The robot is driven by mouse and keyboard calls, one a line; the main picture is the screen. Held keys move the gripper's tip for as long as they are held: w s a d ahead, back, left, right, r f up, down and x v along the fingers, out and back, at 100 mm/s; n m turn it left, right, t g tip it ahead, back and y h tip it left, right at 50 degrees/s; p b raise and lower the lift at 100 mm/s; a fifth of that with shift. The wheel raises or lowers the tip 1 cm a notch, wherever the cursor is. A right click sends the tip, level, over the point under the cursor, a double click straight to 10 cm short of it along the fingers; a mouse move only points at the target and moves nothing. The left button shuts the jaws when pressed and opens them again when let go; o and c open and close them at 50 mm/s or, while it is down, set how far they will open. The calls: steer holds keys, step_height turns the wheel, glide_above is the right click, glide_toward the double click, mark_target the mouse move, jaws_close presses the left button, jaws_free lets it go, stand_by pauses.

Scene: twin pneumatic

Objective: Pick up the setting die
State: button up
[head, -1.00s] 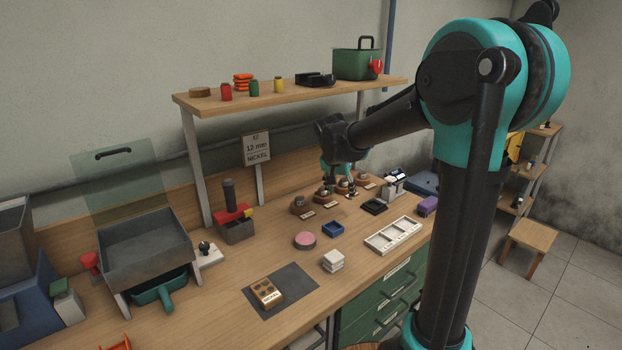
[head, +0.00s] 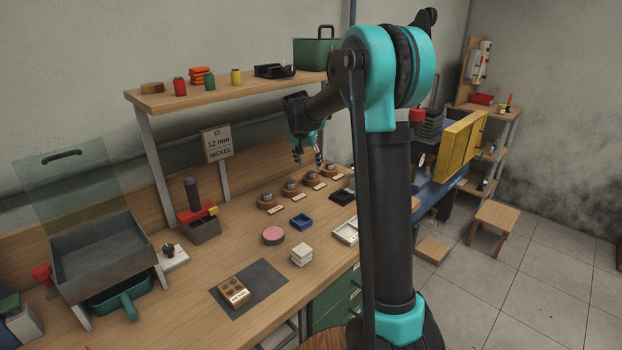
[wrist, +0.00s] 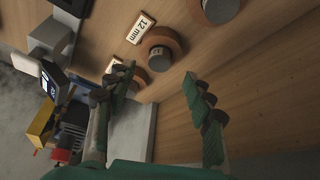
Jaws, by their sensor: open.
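Several round wooden stands with short grey metal dies line the back of the bench, each with a white label. In the wrist view one stand (wrist: 174,41) has a "12 mm" label (wrist: 141,28) beside it and a grey die (wrist: 159,58) on it. Another die (wrist: 220,9) is at the top edge, and a third stand (wrist: 135,78) is partly hidden by my finger. My gripper (wrist: 157,75) is open and empty, its fingers spread below the 12 mm die in the picture. In the head view my gripper (head: 308,160) hangs above the row, apart from it.
A sign (head: 217,143) reads "12 mm NICKEL". A blue tray (head: 301,222), pink disc (head: 273,236), white blocks (head: 301,254) and black tray (head: 342,196) stand in front of the row. The shelf (head: 235,88) is above and behind. My arm hides part of the bench's right side.

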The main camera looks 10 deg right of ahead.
mark_target(311, 172)
steer(key=shift+x, duration=2.5)
jaws_close()
